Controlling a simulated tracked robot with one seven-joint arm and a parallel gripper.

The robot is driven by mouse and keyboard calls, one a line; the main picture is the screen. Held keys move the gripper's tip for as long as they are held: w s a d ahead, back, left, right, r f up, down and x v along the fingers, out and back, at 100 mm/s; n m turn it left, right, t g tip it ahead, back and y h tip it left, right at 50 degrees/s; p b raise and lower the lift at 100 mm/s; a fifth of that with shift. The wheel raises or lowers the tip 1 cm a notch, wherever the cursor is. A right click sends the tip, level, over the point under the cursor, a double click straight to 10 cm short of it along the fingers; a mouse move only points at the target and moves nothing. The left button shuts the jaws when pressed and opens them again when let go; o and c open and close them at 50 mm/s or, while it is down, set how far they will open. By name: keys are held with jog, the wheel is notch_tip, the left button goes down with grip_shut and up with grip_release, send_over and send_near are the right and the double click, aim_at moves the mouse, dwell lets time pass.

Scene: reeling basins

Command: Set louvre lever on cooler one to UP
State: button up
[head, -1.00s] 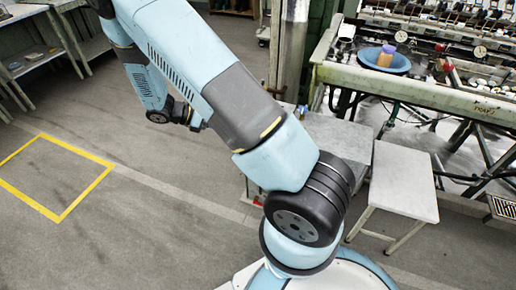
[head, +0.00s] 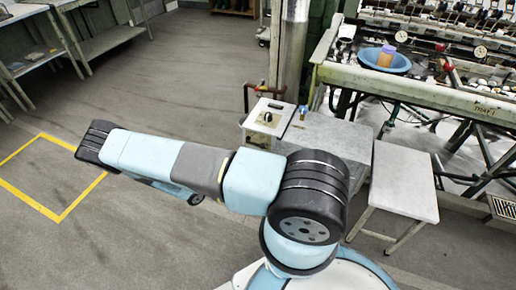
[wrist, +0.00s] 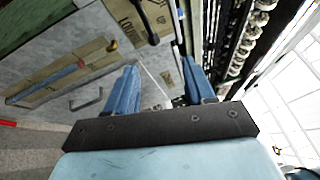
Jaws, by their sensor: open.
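In the wrist view, my gripper (wrist: 162,64) is open, with its two blue fingers apart and nothing between them. Beyond the fingers is a tan label panel (wrist: 126,22) with partly readable dark lettering that seems to start "LOU". A dark bar (wrist: 147,20) with a rounded end lies beside that lettering, apart from the fingers; it may be the louvre lever, but its setting cannot be read. Which cooler this is cannot be told. In the head view my gripper is hidden behind my arm, and I cannot make out the lever there.
The wrist view also shows a grey cabinet face with a handle (wrist: 86,101) and a red-and-blue rod (wrist: 66,77).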

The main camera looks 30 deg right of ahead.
jog(key=w+d, duration=0.1)
jog(key=d, duration=0.3)
jog(key=w+d+n+t, duration=0.1)
jog(key=d, duration=0.4)
jog(key=w+d+n, duration=0.1)
jog(key=d, duration=0.4)
jog(key=shift+t, duration=0.4)
jog(key=shift+c, duration=0.2)
grip_shut()
